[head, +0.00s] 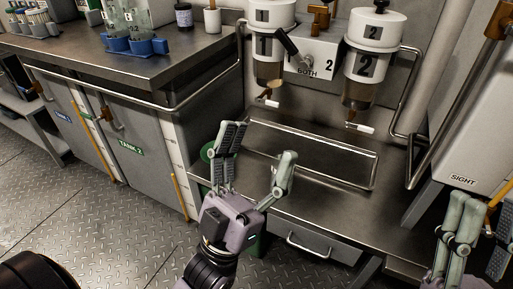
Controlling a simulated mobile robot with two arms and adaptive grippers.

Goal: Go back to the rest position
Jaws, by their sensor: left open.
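My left gripper (258,160) is in the middle of the head view, with its two fingers spread wide and nothing between them. It is in front of the steel drip tray (345,178) and lower counter, as seen in the picture. My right gripper (487,228) is at the lower right edge, partly cut off by the frame.
Two canisters marked 1 (270,45) and 2 (368,62) hang above the tray. A steel counter (180,65) with a blue rack (134,46) is at left. A white cabinet marked SIGHT (470,130) is at right. Open metal floor (115,235) is at lower left.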

